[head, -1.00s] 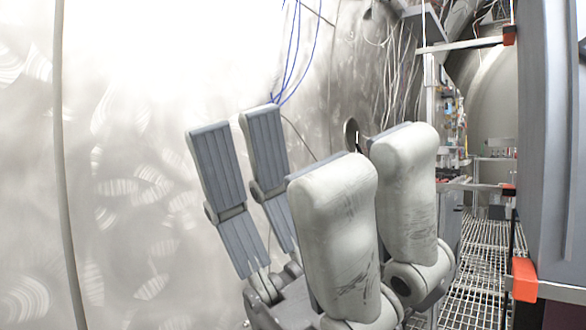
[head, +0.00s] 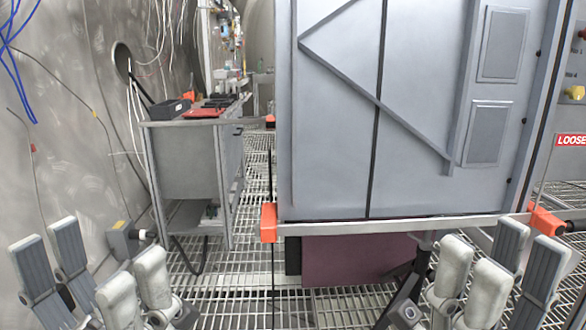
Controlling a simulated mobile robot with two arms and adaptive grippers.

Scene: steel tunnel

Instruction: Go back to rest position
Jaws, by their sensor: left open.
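My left gripper (head: 92,272) shows at the lower left of the head view. Its grey-ribbed fingers and pale fingers stand apart, pointing up, with nothing between them. My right gripper (head: 499,268) shows at the lower right. Its pale fingers are on the left and its grey-ribbed ones on the right, with an empty gap between. Both grippers appear in front of the grated floor, and the lower parts of both are cut off by the picture's bottom edge.
A large grey cabinet (head: 342,125) with orange corner pieces fills the middle and right. A metal workbench (head: 185,160) with tools on top stands at the left by the curved steel wall (head: 75,110). Grated floor (head: 232,283) is clear between bench and cabinet.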

